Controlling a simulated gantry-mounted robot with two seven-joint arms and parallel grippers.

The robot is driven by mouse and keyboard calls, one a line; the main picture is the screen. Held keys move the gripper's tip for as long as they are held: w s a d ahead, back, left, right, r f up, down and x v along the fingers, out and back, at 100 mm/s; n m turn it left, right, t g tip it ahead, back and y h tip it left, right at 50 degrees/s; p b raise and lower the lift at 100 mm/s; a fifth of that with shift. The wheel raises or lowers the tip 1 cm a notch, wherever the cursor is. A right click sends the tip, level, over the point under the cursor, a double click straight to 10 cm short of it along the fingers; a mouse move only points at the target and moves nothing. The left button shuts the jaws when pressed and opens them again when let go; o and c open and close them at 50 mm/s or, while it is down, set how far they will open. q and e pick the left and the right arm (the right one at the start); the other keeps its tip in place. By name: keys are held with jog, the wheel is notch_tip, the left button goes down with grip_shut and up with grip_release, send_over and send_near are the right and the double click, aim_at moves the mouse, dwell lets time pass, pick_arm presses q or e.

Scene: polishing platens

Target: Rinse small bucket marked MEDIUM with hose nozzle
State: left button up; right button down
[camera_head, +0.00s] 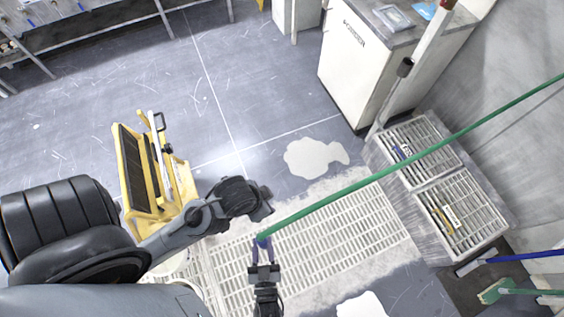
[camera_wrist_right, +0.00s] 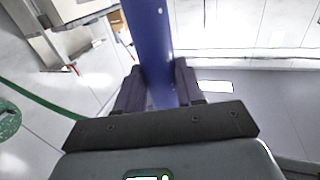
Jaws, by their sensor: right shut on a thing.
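My right gripper (camera_head: 264,256) comes in from the bottom of the head view, at the near end of the slatted floor grate. It is shut on a blue-purple piece, which looks like the hose nozzle (camera_wrist_right: 160,45) and stands between the fingers in the right wrist view. A green hose (camera_head: 375,177) runs from the fingertips to the upper right in the head view. My left gripper (camera_head: 262,203) is at the end of the arm from the left, just above the right one; its fingers are not clear. I cannot make out a small bucket marked MEDIUM.
The white floor grate (camera_head: 330,235) lies in the middle. Two slatted crates (camera_head: 462,215) and a white cabinet (camera_head: 362,70) stand at the right. White puddles (camera_head: 312,157) lie on the floor. The upper-left floor is mostly clear.

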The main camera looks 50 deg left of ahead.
pick_arm(q)
jog(key=f+b, duration=0.2)
jog(key=d+f+b, duration=0.1)
jog(key=f+b, duration=0.1)
jog(key=shift+d+f, duration=0.2)
jog(key=shift+f, duration=0.15)
pick_arm(e)
jog(key=s+a+f, duration=0.1)
jog(key=s+a, duration=0.1)
jog(key=s, duration=0.8)
jog(key=s+a+f, duration=0.1)
jog(key=s+a, duration=0.2)
jog(key=s, duration=0.7)
jog(key=shift+s+f, duration=0.15)
jog(key=shift+s, duration=0.25)
pick_arm(q)
jog(key=shift+d, duration=0.1)
